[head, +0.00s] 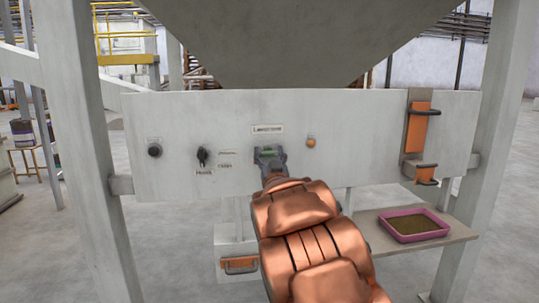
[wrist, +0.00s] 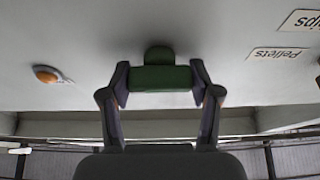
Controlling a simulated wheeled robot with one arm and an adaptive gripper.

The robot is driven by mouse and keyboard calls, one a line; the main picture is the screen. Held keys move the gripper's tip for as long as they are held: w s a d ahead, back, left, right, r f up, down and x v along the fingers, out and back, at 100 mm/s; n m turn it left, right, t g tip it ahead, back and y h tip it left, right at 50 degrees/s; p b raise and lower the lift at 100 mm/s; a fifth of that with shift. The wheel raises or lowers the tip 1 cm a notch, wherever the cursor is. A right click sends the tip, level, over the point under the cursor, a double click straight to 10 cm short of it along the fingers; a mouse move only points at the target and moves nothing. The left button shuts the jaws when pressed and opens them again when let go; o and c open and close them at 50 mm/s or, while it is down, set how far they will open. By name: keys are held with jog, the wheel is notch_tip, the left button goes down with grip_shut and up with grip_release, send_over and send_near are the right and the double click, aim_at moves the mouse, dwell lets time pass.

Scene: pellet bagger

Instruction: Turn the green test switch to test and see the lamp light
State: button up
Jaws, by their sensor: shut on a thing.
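The green test switch (wrist: 158,54) sits on the pale panel, and its bar-shaped handle lies level across the wrist view. My gripper (wrist: 160,80) has one finger at each end of that bar and is shut on it. In the head view, my gripper (head: 270,158) is at the panel below a label, and only a little green of the switch (head: 268,151) shows. The round amber lamp (head: 311,142) is just right of the switch in the head view. In the wrist view the lamp (wrist: 47,75) is at the left; I cannot tell whether it is lit.
A black knob (head: 154,150) and a black selector (head: 203,157) with labels are left on the panel. An orange-handled fitting (head: 417,125) is at its right. A pink tray of pellets (head: 413,237) stands on a shelf below right. A hopper (head: 300,45) hangs above.

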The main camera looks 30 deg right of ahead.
jog(key=shift+c, duration=1.1)
jog(key=shift+m, duration=0.3)
jog(key=m+g+h, duration=0.1)
jog(key=m, duration=0.2)
jog(key=m+g+h, duration=0.1)
jog(key=m, duration=0.2)
jog(key=shift+a+h+p, duration=0.1)
jog(key=shift+h+p, duration=0.25)
jog(key=shift+h, duration=0.05)
jog(key=m+g+h, duration=0.1)
jog(key=m, duration=0.2)
jog(key=m+g+p, duration=0.1)
jog(key=m, duration=0.2)
jog(key=shift+h, duration=0.4)
jog(key=shift+m+g+p, duration=0.7)
jog(key=shift+m+g, duration=0.2)
jog(key=shift+m, duration=0.9)
jog(key=o, duration=1.2)
jog(key=shift+c, duration=0.2)
